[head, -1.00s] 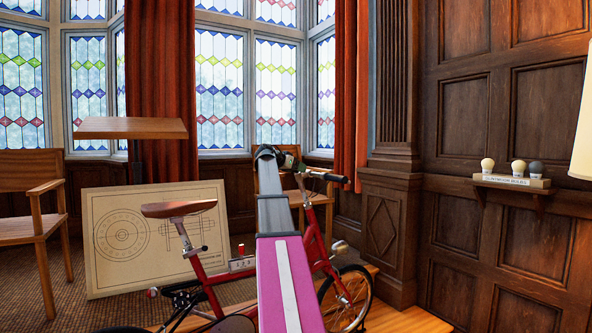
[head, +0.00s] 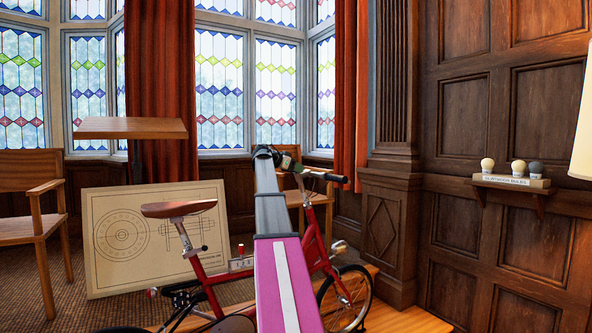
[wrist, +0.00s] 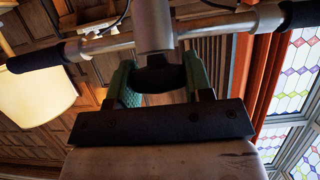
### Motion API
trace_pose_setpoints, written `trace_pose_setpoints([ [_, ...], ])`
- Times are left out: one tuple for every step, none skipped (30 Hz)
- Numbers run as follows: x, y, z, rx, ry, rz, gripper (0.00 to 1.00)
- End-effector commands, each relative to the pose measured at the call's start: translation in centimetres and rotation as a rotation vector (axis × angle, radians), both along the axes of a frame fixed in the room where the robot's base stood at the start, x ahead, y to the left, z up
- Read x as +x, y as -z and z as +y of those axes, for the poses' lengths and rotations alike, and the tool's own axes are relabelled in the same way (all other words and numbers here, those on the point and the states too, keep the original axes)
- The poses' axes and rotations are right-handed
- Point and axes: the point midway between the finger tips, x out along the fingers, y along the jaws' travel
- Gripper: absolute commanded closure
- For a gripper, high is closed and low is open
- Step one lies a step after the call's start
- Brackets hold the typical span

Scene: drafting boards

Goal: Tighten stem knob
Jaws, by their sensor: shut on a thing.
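The red bicycle (head: 312,240) stands in front of me. Its silver handlebar with black grips (head: 325,177) is partly hidden behind my arm. My gripper (head: 284,160) is at the bar's middle. In the wrist view the dark stem knob (wrist: 158,76) sits just below the silver stem (wrist: 152,25). The green fingers of my gripper (wrist: 160,84) are on either side of the knob and closed on it. The knob itself is hidden in the head view.
A small wooden table (head: 130,128), a chair (head: 40,215) and a drawing board (head: 110,245) stand at left. A wall shelf (head: 511,183) with round bulbs is at right. Red curtains (head: 160,80) and stained-glass windows are behind. The bicycle rests on a wooden platform (head: 400,320).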

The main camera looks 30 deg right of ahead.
Motion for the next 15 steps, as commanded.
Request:
trace_pose_setpoints([
  [0.27, -0.05, -0.03, 0.000, 0.035, -0.011, 0.77],
  [0.28, -0.04, -0.03, -0.001, 0.057, -0.019, 0.77],
  [0.27, -0.02, -0.02, 0.000, 0.089, -0.031, 0.77],
  [0.28, -0.04, -0.03, -0.001, 0.111, -0.038, 0.77],
  [0.26, -0.04, -0.02, -0.002, 0.134, -0.047, 0.77],
  [0.26, -0.03, -0.01, -0.002, 0.163, -0.058, 0.77],
  [0.25, -0.03, -0.01, -0.001, 0.183, -0.065, 0.77],
  [0.23, -0.03, -0.01, -0.002, 0.205, -0.073, 0.77],
  [0.22, -0.05, -0.02, -0.003, 0.231, -0.083, 0.77],
  [0.19, -0.05, -0.01, -0.003, 0.251, -0.090, 0.77],
  [0.18, -0.05, -0.01, -0.003, 0.269, -0.097, 0.77],
  [0.16, -0.05, 0.00, -0.003, 0.293, -0.105, 0.77],
  [0.15, -0.05, 0.00, -0.003, 0.308, -0.111, 0.77],
  [0.13, -0.04, 0.01, -0.003, 0.324, -0.118, 0.77],
  [0.11, -0.03, 0.01, -0.003, 0.343, -0.124, 0.77],
])
